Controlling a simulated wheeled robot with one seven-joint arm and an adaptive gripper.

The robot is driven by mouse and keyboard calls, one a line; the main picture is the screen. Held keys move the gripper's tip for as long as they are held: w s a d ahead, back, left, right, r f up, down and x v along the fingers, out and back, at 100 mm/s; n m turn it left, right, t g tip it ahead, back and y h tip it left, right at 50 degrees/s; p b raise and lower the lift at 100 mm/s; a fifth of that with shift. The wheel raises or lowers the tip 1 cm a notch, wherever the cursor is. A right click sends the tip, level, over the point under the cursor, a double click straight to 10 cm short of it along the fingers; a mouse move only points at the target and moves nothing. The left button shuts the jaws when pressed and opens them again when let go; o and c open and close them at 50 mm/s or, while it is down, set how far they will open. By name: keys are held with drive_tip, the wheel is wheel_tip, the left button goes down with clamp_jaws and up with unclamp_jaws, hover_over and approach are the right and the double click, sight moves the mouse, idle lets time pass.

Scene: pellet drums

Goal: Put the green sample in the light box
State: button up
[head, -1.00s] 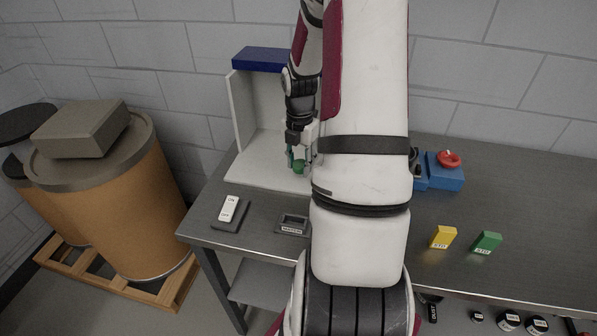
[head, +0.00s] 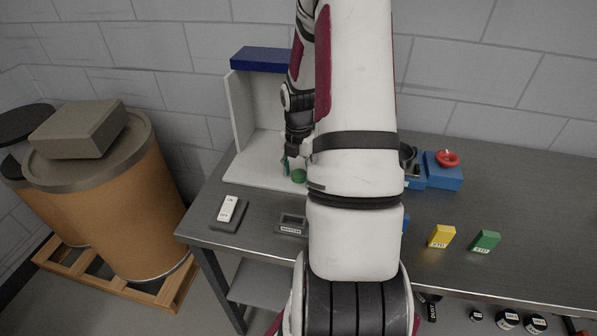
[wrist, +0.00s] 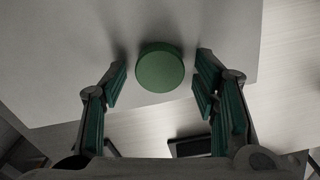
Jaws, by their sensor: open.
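The green sample (head: 299,176) is a round green disc. It rests on the white floor of the light box (head: 250,172), near the front edge and beside my arm. The box has white walls and a blue top. In the wrist view the sample (wrist: 160,68) lies on the pale floor beyond and between my fingertips, with a gap on both sides. My gripper (head: 290,165) is open and empty, just above the box floor; its two green-padded fingers also show in the wrist view (wrist: 161,80). My arm hides the right part of the box.
A switch marked ON and OFF (head: 228,210) and a small dark labelled holder (head: 291,224) stand before the box. Yellow (head: 441,236) and green (head: 485,242) blocks and a blue device with a red top (head: 444,170) are right. Drums (head: 105,205) stand left.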

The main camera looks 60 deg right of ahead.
sight(298, 174)
wheel_tip(298, 174, up, 12)
drive_tip(key=shift+r+p, duration=0.2)
drive_tip(key=shift+p, duration=0.25)
drive_tip(key=w+a+r+m+t+h, duration=0.2)
drive_tip(key=a+r+m, duration=0.6)
drive_tip(key=a+r, duration=0.65)
drive_tip(key=s+a+r+m+t+y, duration=0.1)
drive_tip(key=s+a+r+m, duration=0.1)
drive_tip(key=s+a+m, duration=0.3)
drive_tip(key=s+a+r+m+t+y, duration=0.1)
drive_tip(key=s+a+m, duration=0.4)
drive_tip(key=a, duration=0.8)
wheel_tip(298, 174, up, 2)
drive_tip(key=shift+s+a+r+m+t, duration=0.15)
drive_tip(key=shift+s+a+m+t, duration=0.25)
drive_tip(key=shift+m+t, duration=0.35)
drive_tip(key=shift+w, duration=0.1)
